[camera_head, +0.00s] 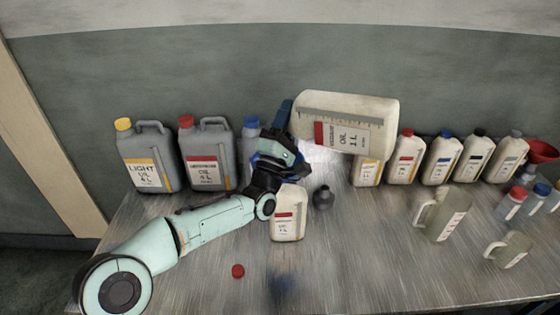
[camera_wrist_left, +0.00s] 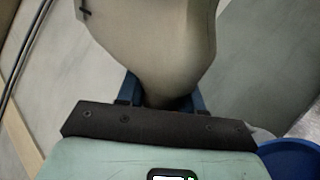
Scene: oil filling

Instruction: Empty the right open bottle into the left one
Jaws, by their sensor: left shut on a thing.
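My left gripper (camera_head: 288,125) is shut around the neck of a cream oil bottle with a red label (camera_head: 372,115). It holds the bottle above the table, tipped onto its side, with the neck to the left and the base to the right. In the left wrist view the bottle body (camera_wrist_left: 155,35) narrows to its neck between the blue fingers (camera_wrist_left: 160,95). Another cream bottle with a red label (camera_head: 287,222) stands upright on the table below the gripper. My arm hides its top, and I cannot see any flow. My right gripper is not in view.
A red cap (camera_head: 238,271) lies in front, and a small dark grey object (camera_head: 323,197) stands right of the standing bottle. Grey canisters (camera_head: 150,150) and cream bottles (camera_head: 443,158) line the wall. Measuring jugs (camera_head: 440,215) stand at right. The front middle table is mostly clear.

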